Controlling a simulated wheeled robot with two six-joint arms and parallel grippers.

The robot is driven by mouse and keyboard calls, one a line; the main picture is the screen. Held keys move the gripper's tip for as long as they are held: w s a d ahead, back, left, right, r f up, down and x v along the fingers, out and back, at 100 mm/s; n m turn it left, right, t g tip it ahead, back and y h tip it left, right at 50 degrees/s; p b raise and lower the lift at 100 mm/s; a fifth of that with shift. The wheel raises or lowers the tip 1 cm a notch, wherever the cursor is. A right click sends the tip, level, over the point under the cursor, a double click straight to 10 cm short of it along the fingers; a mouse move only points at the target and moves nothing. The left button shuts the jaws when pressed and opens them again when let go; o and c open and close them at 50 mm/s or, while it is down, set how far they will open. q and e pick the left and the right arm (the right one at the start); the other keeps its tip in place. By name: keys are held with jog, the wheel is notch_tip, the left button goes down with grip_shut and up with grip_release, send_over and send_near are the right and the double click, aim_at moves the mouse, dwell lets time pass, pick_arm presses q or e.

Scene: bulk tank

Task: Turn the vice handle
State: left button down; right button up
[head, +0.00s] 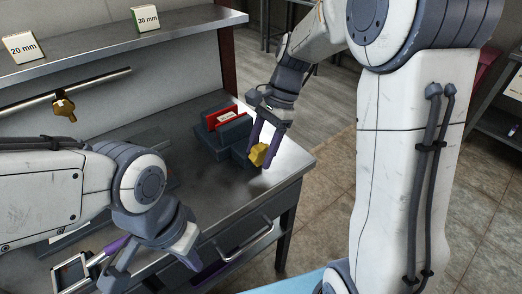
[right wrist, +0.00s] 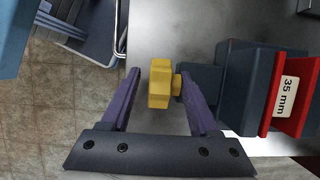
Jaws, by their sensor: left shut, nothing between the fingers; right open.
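The vice (head: 222,132) is dark blue-grey with red jaws and stands on the metal workbench near its right end. A label on it reads 35 mm in the right wrist view (right wrist: 288,95). Its yellow handle (head: 259,154) sticks out at the front; it also shows in the right wrist view (right wrist: 159,84). My right gripper (head: 262,150) is open, with its purple fingers on either side of the handle, and gaps show between fingers and handle (right wrist: 160,88). My left gripper (head: 190,250) is shut and empty, low at the bench's front, away from the vice.
The metal workbench (head: 292,160) has a drawer handle (head: 245,240) at its front. A shelf above holds cards reading 20 mm (head: 20,47) and 30 mm (head: 147,18). A brass-coloured piece (head: 64,107) hangs from a rail. Tiled floor lies to the right.

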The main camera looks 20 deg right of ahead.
grip_shut()
jog(key=shift+d+r+g+y+p, duration=0.15)
jog(key=shift+g+y+p, duration=0.15)
jog(key=shift+y+p, duration=0.5)
jog(key=g+y+p, duration=0.1)
jog(key=y+p, duration=0.2)
jog(key=p, duration=0.2)
jog(key=shift+w+d, duration=0.15)
jog(key=y+p, duration=0.1)
jog(key=g+y+p, duration=0.1)
jog(key=shift+d+f+y, duration=0.1)
jog(key=shift+f+y, duration=0.1)
jog(key=shift+y, duration=0.2)
jog(key=shift+d+f+g+y+p, duration=0.15)
jog(key=shift+g+y+p, duration=0.45)
jog(key=shift+y, duration=0.3)
jog(key=shift+w+y, duration=0.1)
jog(key=shift+y, duration=0.4)
